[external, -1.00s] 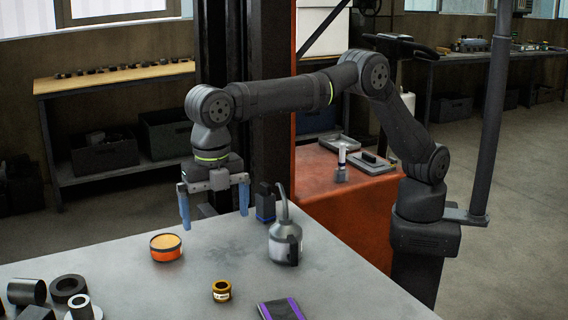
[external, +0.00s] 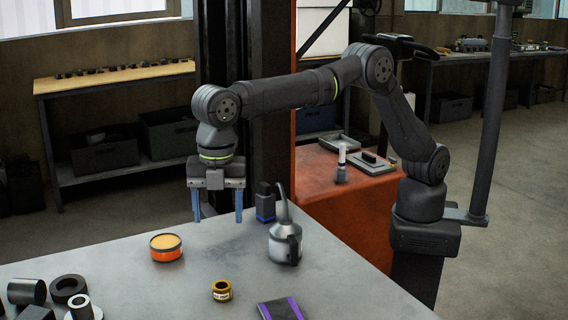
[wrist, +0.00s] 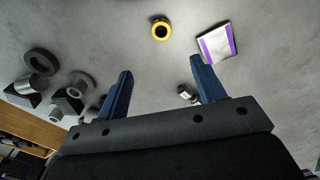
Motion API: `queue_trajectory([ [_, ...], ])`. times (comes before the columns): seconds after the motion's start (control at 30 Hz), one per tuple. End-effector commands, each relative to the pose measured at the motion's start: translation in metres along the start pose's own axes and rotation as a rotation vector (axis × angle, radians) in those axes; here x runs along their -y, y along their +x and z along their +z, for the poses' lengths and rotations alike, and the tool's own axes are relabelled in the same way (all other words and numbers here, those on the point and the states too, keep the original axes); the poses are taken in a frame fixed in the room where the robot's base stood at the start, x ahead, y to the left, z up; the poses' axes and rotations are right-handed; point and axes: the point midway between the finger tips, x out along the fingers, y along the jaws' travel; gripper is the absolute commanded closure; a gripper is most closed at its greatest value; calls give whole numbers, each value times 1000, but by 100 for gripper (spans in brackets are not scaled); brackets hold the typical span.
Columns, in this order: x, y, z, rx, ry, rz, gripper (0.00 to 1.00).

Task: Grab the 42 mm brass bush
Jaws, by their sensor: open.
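The brass bush (external: 222,291), a short golden ring with a pale label band, stands on the grey table near its front middle. In the wrist view the bush (wrist: 154,32) shows as a yellow ring with a dark centre, at the top, beyond the fingertips. My gripper (external: 217,216) is open and empty, fingers pointing down, above the table's back part, behind and well above the bush. In the wrist view my gripper (wrist: 161,66) has its two blue fingers spread, with the bush's direction lying between them. Nothing hides the bush.
An orange tin (external: 166,253) stands left of the gripper. A grey oil can (external: 285,246) and a blue-black box (external: 265,205) stand to its right. A purple-edged packet (external: 281,309) lies right of the bush. Several dark rings and cylinders (external: 69,288) crowd the left.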

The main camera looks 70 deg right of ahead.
Motion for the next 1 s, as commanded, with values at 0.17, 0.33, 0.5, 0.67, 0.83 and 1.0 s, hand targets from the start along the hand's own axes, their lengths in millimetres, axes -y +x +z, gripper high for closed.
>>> queue_trajectory([
  [0.17, 5, 1, 6, -24, 367, 22, 37],
  [0.33, 10, 3, 10, -50, 679, 33, 37],
  [0.5, 12, 4, 13, -70, 868, 37, 37],
  [0.67, 12, 10, 13, -73, 925, 37, 37],
  [0.83, 11, 42, 12, -71, 926, 35, 37],
  [1.0, 9, 79, 10, -71, 925, 35, 37],
])
